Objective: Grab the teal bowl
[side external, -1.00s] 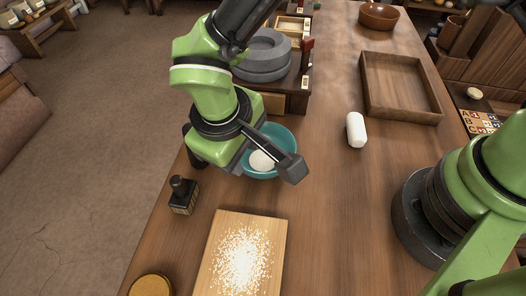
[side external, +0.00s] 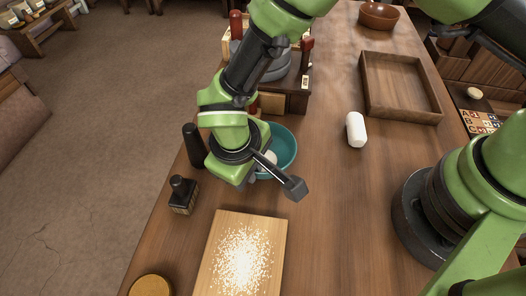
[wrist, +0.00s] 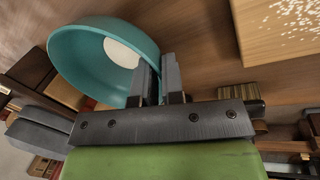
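The teal bowl (side external: 284,150) stands on the wooden table, with a rounded white thing inside it (side external: 270,159). My gripper (wrist: 160,75) is low at the bowl's near-left side in the side view, where my arm covers part of the bowl. In the wrist view the teal bowl (wrist: 85,60) fills the upper left. One finger overlaps its inside and the other lies just outside its rim. The fingers are close together with a narrow gap. Whether they press on the bowl's wall is hidden.
A board with white grains (side external: 243,258) lies in front of my gripper. A white cylinder (side external: 355,129) and an empty wooden tray (side external: 437,118) are to the right. Grey round stones (side external: 276,68) stand behind.

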